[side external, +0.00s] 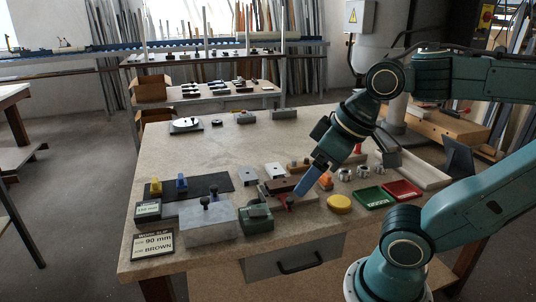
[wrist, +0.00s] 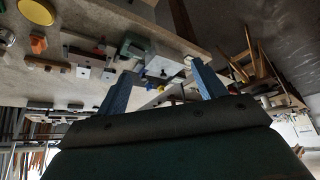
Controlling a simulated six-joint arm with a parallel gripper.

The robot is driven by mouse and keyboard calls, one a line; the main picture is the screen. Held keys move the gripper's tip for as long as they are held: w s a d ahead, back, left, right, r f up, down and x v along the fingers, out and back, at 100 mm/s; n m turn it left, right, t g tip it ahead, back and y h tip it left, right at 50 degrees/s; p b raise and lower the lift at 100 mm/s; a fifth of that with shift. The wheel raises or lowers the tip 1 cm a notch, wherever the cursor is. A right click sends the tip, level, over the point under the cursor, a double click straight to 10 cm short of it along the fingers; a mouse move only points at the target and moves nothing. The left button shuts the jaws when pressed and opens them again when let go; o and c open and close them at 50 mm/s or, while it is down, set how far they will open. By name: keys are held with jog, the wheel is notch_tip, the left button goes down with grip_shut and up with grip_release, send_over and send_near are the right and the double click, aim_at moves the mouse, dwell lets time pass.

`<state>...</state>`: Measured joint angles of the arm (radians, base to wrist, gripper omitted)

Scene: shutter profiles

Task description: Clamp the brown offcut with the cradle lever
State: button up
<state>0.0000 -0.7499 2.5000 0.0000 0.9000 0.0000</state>
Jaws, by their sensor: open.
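A dark brown piece (side external: 282,185), which looks like the brown offcut, lies on the bench near a pale block. In the wrist view a brown bar (wrist: 88,55) lies beside small pale blocks. The cradle and its lever cannot be told apart clearly there; a reddish part shows just below the brown piece. My gripper (side external: 300,191) points down-left, its blue fingers close to the right end of the brown piece; contact cannot be told. In the wrist view my gripper (wrist: 163,69) has its fingers wide apart with nothing held between them.
A green fixture (side external: 256,218) and a grey block (side external: 208,222) stand to the left. A work slip (side external: 152,243) reads 90 mm, BROWN. A yellow disc (side external: 339,204), green tray (side external: 374,197) and red tray (side external: 402,189) lie right.

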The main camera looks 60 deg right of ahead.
jog(key=c, duration=0.5)
jog(key=g, duration=0.6)
send_over(290, 199)
notch_tip(290, 199, down, 6)
jog(key=shift+w+f, duration=0.1)
jog(key=shift+f, duration=0.1)
notch_tip(290, 199, down, 14)
jog(key=shift+r, duration=0.25)
